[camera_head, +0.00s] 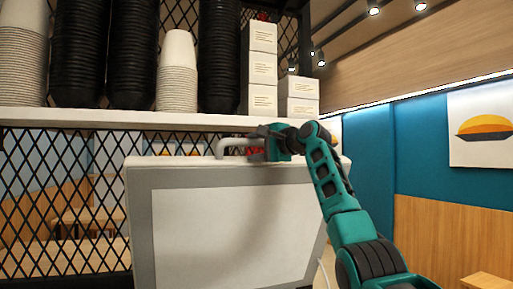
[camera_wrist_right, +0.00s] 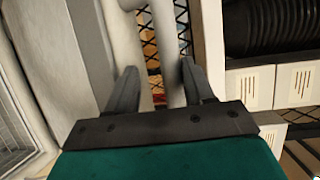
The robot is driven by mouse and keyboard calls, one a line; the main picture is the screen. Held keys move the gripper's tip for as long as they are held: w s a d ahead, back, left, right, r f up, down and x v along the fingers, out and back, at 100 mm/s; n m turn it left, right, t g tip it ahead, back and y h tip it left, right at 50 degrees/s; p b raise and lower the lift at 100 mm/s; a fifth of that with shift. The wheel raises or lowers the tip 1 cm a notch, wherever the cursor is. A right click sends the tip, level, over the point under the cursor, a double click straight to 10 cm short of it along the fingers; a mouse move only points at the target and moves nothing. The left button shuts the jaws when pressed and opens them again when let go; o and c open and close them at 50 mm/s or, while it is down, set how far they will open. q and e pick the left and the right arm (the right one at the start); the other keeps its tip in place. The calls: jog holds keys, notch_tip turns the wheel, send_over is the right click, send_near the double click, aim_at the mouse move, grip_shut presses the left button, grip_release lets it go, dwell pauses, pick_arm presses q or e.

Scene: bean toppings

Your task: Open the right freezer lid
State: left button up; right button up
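The freezer lid (camera_head: 230,232) stands raised and nearly upright in the head view, its pale inner panel framed in grey. A grey bar handle (camera_head: 232,147) sits on its top edge and also shows in the right wrist view (camera_wrist_right: 168,45). My right gripper (camera_head: 262,143) is at the handle's right part, at the top of the lid. In the right wrist view its two fingers (camera_wrist_right: 160,82) stand apart, with the handle between them. Whether they touch it is unclear. My left gripper is not in view. The freezer body is hidden below.
A white shelf (camera_head: 130,119) just behind and above the lid holds black bowl stacks (camera_head: 80,55), paper cup stacks (camera_head: 178,70) and white boxes (camera_head: 262,68). A black wire mesh (camera_head: 60,190) stands behind. A blue wall (camera_head: 420,140) is at the right.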

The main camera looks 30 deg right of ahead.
jog(key=s+d+r+b, duration=0.1)
jog(key=s+d+b, duration=0.1)
jog(key=s, duration=1)
jog(key=shift+s+b, duration=0.4)
jog(key=shift+b, duration=0.5)
